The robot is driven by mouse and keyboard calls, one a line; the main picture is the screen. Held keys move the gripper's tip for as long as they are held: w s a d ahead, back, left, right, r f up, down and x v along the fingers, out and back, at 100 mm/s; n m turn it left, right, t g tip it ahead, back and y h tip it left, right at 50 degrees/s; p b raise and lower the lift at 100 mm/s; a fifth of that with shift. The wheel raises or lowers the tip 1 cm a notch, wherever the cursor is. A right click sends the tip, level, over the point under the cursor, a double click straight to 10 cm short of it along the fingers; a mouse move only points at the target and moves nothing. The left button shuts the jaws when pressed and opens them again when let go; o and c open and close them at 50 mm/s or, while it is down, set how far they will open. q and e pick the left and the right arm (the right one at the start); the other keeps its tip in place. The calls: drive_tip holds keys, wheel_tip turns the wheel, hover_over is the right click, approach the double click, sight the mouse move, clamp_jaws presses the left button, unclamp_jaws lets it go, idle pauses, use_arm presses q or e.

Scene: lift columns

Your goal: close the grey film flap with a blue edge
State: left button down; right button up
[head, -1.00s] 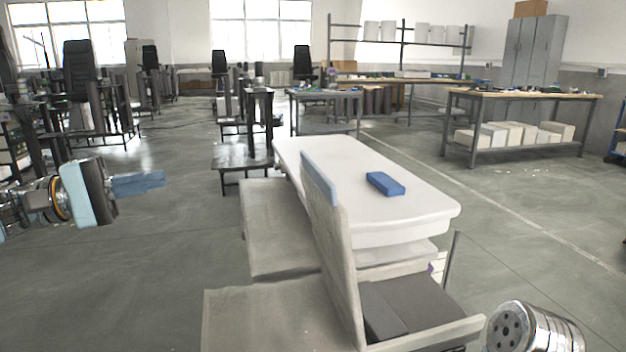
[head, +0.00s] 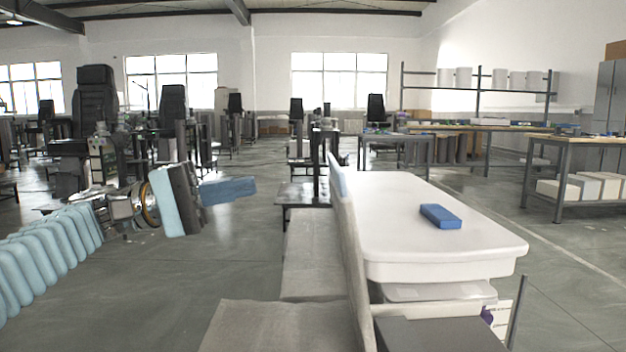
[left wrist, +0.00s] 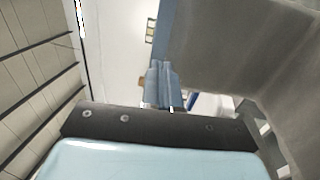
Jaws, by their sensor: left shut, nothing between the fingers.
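The grey film flap (head: 352,262) stands upright and is seen almost edge-on in the head view, along the left side of a white table. Its blue edge (head: 338,178) is at the top. In the left wrist view the flap (left wrist: 245,50) fills the upper right, with the blue edge (left wrist: 172,32) on its left side. My left gripper (head: 240,187) is shut and empty, to the left of the flap with a gap. Its blue fingers also show in the left wrist view (left wrist: 162,85), overlapping the blue edge; contact cannot be told there. My right gripper is out of view.
A blue block (head: 440,216) lies on the white table (head: 400,235). A dark panel (head: 440,335) is right of the flap's lower part. Pale grey panels (head: 280,328) lie on its left. Open floor (head: 180,300) is at the left; workbenches stand behind.

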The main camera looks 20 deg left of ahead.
sight(332, 169)
use_arm(q)
drive_tip(key=x, duration=1)
drive_tip(key=shift+w+d, duration=0.1)
drive_tip(key=shift+d, duration=0.15)
drive_tip(key=shift+r, duration=0.1)
